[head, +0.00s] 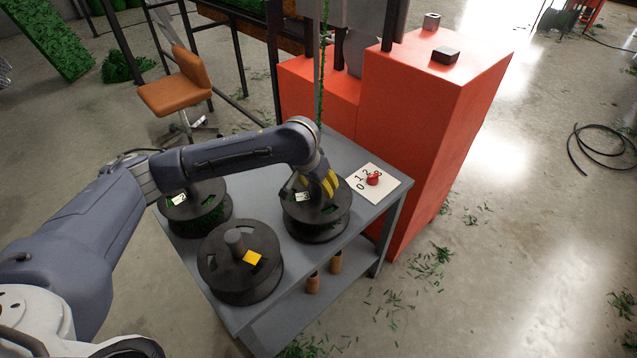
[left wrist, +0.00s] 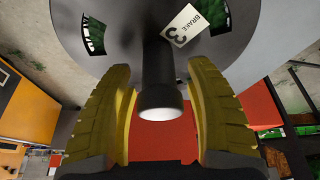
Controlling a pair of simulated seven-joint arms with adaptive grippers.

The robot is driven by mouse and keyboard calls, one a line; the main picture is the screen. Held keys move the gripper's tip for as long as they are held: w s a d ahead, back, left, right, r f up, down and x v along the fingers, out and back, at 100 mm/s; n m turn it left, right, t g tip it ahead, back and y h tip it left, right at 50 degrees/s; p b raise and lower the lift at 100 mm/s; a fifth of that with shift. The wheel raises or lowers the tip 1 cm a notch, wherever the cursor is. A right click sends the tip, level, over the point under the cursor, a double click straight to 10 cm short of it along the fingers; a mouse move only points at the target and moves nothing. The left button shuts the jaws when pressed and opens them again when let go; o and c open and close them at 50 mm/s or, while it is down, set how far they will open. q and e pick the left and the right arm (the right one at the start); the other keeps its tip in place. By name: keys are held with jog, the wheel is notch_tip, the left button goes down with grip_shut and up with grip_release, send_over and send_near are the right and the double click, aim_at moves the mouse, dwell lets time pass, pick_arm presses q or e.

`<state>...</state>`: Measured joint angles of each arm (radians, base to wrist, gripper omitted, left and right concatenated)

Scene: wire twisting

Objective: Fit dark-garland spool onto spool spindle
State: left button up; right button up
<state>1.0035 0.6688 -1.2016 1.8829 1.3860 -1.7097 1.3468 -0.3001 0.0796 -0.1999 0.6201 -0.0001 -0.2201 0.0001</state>
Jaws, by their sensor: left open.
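Three dark spools stand on a grey table. The right spool (head: 318,222) carries a white tag 3, which reads "BRAKE 3" in the left wrist view. My left gripper (head: 322,186) is over it, with yellow fingers open. In the left wrist view a dark post (left wrist: 158,80) with a pale end stands between the fingers, with gaps visible on both sides. The front spool (head: 240,275) has a short central post and a yellow tag. The left spool (head: 196,215) has a white tag 2 and green showing inside. I cannot tell which is the dark-garland spool. My right gripper is not in view.
A white dial card with a red knob (head: 373,179) lies at the table's right corner. A tall orange-red cabinet (head: 425,120) stands behind it. A green strand (head: 320,85) hangs behind my left gripper. Two brown cylinders (head: 313,282) sit on the lower shelf.

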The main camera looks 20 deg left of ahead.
aim_at(310, 201)
pick_arm(q)
jog(key=v, duration=1.2)
jog(key=shift+w, duration=0.15)
